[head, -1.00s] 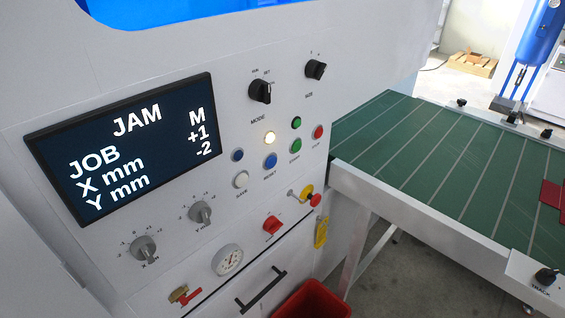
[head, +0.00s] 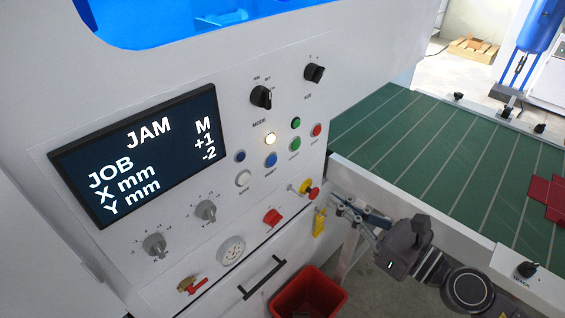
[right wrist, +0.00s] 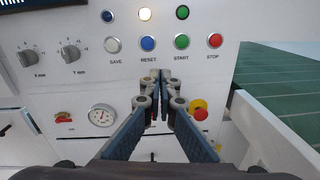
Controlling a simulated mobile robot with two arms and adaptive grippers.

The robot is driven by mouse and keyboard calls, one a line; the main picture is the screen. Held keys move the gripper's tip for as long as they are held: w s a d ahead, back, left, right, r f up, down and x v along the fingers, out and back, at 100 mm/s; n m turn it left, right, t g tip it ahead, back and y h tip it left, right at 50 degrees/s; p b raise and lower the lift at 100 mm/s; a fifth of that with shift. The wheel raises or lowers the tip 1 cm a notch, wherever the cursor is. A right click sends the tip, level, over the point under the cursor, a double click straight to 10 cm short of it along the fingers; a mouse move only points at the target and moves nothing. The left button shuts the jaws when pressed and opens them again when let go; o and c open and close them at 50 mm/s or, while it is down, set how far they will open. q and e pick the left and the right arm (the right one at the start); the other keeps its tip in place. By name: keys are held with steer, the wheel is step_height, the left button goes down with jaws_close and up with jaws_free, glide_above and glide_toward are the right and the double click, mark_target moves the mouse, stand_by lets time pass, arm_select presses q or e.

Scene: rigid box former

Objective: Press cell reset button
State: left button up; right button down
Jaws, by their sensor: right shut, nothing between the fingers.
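The blue reset button (head: 270,159) is on the white control panel, below a lit yellowish button (head: 270,139). In the right wrist view the reset button (right wrist: 148,42) sits above its RESET label, between the white SAVE button (right wrist: 111,44) and the green START button (right wrist: 182,41). My right gripper (head: 338,202) is shut and empty, to the right of and below the button in the head view, apart from it. In the right wrist view its fingertips (right wrist: 160,76) show just below the RESET and START labels. My left gripper is not in view.
The screen (head: 140,150) reads JAM, X mm +1, Y mm -2. A red mushroom button on a yellow base (head: 313,194) is close to my right gripper. A red STOP button (right wrist: 215,40) is right of START. A green conveyor (head: 430,150) and a red bin (head: 310,295) are nearby.

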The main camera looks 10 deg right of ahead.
mark_target(273, 161)
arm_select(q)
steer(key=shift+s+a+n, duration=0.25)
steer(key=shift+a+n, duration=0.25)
arm_select(e)
steer(key=shift+s+a+r+n+y, duration=0.2)
steer(key=shift+s+a+r+n, duration=0.1)
steer(key=shift+a+r+n, duration=0.2)
steer(key=shift+s+a+r+n+y, duration=0.25)
steer(key=shift+a+r+n, duration=0.1)
steer(key=shift+r, duration=0.25)
